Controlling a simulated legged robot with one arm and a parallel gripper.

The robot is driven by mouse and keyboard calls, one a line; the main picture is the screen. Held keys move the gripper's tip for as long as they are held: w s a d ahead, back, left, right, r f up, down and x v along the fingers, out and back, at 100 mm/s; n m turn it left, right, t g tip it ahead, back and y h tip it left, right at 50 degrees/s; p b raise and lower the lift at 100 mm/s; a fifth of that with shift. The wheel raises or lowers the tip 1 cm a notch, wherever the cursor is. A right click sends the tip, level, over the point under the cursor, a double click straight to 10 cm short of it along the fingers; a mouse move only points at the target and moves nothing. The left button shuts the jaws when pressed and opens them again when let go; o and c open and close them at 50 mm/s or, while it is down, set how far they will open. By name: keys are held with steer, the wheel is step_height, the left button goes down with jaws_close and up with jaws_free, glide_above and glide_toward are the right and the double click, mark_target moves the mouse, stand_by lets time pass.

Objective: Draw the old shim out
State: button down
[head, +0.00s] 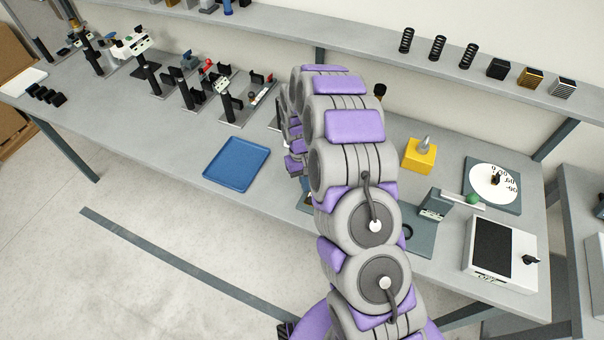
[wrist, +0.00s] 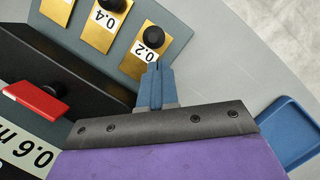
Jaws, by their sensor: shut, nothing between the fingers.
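My gripper (wrist: 154,85) shows in the wrist view with its two narrow blue-grey fingers together and empty. Its tips are close to a brass plate marked 0.2 (wrist: 146,52) that has a black knob; I cannot tell whether they touch. A black block (wrist: 75,65) at the left has a red tab (wrist: 35,100) over or in it, left of my fingers and apart from them. No piece is clearly identifiable as the old shim. In the head view my arm hides my gripper and this station.
A brass plate marked 0.4 (wrist: 98,22) lies beside the 0.2 plate on a blue-grey board (wrist: 183,32). A blue tray (head: 237,161) lies on the bench, also at the wrist view's right edge (wrist: 290,135). Several fixtures stand left; a yellow block (head: 420,157) stands right.

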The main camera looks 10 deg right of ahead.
steer(key=shift+s+f, duration=0.15)
steer(key=shift+s, duration=0.35)
steer(key=shift+s, duration=0.1)
